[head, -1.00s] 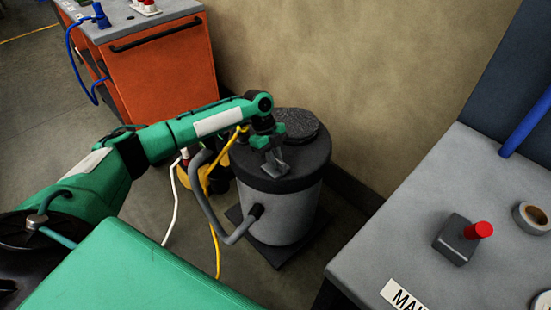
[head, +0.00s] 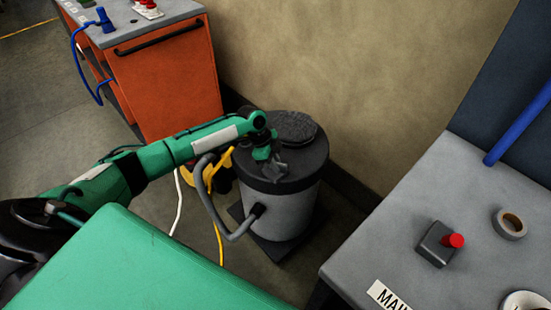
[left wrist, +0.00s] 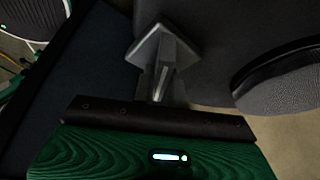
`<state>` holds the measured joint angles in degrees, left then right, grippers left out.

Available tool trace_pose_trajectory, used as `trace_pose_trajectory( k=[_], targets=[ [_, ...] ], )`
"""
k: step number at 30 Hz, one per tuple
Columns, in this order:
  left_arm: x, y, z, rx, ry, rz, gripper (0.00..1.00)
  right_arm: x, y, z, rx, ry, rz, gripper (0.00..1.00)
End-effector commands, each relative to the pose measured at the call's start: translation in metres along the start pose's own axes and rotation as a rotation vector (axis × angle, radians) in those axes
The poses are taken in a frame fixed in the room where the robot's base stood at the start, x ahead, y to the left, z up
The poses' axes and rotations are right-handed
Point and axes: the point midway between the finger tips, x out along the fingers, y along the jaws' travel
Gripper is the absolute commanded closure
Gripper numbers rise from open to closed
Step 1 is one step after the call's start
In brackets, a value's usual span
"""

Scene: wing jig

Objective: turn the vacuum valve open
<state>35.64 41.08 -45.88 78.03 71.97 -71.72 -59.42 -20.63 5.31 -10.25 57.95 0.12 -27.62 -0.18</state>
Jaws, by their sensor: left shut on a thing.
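The vacuum is a grey drum (head: 283,210) with a dark lid (head: 307,165), standing on the floor against the wall. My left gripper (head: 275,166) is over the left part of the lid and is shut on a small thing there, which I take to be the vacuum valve. The valve itself is hidden by the gripper in the head view. In the left wrist view the grey fingers (left wrist: 163,65) are close together above the dark surface, and the valve's angle cannot be made out. My right gripper is not in view.
A grey hose (head: 211,205) curves from the drum's side. A grey bench (head: 400,220) at the right holds a red-knobbed box (head: 437,245) and a tape roll (head: 510,224). An orange cabinet (head: 165,80) stands behind.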

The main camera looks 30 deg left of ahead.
Motion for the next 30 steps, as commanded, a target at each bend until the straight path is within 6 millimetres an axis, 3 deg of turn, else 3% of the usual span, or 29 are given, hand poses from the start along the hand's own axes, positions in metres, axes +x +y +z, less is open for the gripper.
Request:
trace_pose_trajectory(
  k=[1, 8, 20, 30],
  targets=[
    [-0.004, 0.001, -0.002, -0.027, 0.001, -0.010, 1.00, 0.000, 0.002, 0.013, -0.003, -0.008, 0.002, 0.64],
    [-0.005, 0.001, -0.002, -0.165, 0.001, -0.067, 1.00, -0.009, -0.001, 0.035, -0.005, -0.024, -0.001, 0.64],
    [-0.006, 0.001, -0.003, -0.515, 0.001, -0.212, 1.00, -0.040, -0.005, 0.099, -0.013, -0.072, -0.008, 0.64],
    [-0.004, 0.001, -0.003, -0.778, 0.002, -0.321, 1.00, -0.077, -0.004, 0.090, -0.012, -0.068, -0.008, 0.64]
  ],
)
